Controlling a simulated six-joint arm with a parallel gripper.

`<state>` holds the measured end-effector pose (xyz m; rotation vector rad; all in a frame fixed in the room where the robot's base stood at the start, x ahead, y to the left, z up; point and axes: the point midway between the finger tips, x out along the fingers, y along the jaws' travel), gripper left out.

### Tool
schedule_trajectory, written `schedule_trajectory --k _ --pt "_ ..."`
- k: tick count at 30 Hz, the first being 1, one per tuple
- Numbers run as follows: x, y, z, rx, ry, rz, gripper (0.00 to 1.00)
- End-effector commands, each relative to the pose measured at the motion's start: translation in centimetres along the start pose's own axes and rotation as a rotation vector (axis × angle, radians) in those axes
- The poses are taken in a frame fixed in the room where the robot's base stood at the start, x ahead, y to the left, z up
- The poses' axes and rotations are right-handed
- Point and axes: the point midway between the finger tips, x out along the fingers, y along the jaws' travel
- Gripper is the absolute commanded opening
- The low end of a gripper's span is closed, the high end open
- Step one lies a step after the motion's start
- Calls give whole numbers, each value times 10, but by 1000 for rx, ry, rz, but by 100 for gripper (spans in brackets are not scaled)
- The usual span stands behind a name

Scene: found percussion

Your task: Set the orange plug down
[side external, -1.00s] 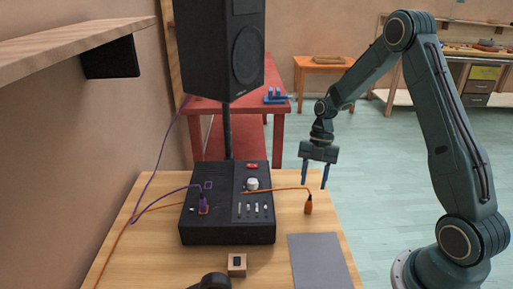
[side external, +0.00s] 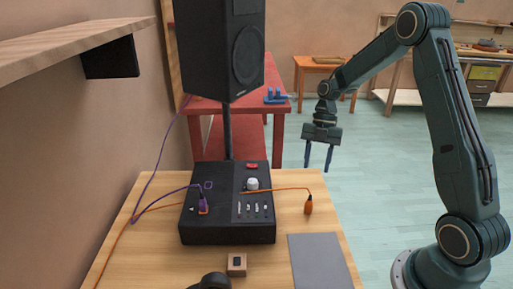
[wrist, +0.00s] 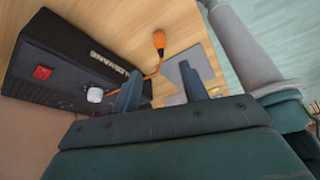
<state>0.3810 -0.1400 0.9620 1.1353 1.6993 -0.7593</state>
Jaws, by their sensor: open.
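The orange plug (side external: 308,206) rests on the wooden table to the right of the black mixer box (side external: 225,234), with its orange cable running left across the box top. In the wrist view the orange plug (wrist: 159,41) lies on the wood beyond the fingers, apart from them. My gripper (side external: 318,170) hangs above and behind the plug with its two blue fingers apart and nothing between them. In the wrist view my gripper (wrist: 160,88) also shows spread, empty fingers.
A purple plug (side external: 202,201) stands in the box's left part. A small wooden block (side external: 237,264) and a grey mat (side external: 319,262) lie in front. A black speaker (side external: 219,50) stands behind on a pole. A wooden shelf (side external: 70,47) juts from the left wall.

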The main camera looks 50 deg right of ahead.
Motion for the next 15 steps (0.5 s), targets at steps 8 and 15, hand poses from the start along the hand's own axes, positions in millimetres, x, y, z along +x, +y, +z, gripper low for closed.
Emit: schedule_trajectory --k 8,15 --pt "-8 1 -10 45 -21 4 44" --pt "-34 2 -46 234 -97 37 44"
